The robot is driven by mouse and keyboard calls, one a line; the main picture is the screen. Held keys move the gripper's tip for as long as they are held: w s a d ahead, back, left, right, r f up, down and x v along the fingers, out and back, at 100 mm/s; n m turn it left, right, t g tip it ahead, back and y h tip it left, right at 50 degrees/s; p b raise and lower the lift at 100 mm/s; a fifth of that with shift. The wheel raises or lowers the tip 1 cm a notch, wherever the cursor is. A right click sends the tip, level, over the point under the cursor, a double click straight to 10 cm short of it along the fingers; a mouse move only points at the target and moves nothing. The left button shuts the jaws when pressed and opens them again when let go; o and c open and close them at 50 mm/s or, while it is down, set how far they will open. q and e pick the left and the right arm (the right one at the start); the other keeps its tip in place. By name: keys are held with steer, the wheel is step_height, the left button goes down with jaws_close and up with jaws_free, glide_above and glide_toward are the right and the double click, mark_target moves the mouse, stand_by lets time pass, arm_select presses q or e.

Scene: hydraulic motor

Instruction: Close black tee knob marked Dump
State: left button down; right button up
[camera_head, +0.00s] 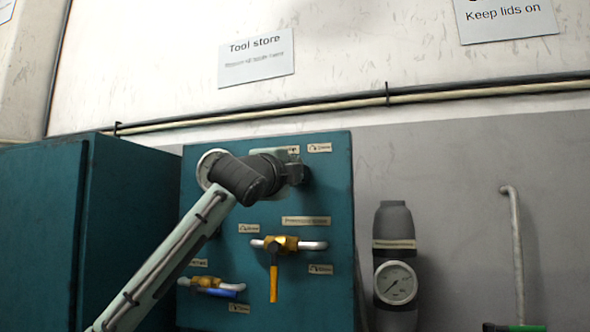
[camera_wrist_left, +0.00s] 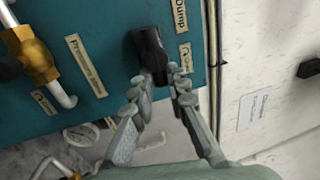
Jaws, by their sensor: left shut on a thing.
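The black tee knob (camera_wrist_left: 150,52) sits on the teal panel in the left wrist view. Next to it is the label reading "Dump" (camera_wrist_left: 180,14), and a smaller arrow label (camera_wrist_left: 186,58) reading roughly "Close". My left gripper (camera_wrist_left: 158,84) has its two fingers at the near end of the knob and is shut on it. In the head view my left gripper (camera_head: 292,170) is at the top of the teal panel (camera_head: 330,215), and it mostly hides the knob. My right gripper is not in view.
Below the knob, a yellow-handled valve (camera_head: 283,244) sticks out of the panel on a pipe. A blue-handled valve (camera_head: 212,287) is lower left. A teal cabinet (camera_head: 45,235) stands at left. A grey cylinder with a gauge (camera_head: 396,283) is on the wall at right.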

arm_select(q)
steer(key=shift+w+a+f, duration=0.15)
steer(key=shift+w+a, duration=0.05)
steer(key=shift+a, duration=0.05)
steer(key=c, duration=1.4)
jaws_free()
steer(key=shift+a, duration=0.15)
steer(key=shift+c, duration=0.2)
steer(key=shift+s, duration=0.1)
steer(key=v, duration=1.1)
steer(key=shift+s, duration=0.4)
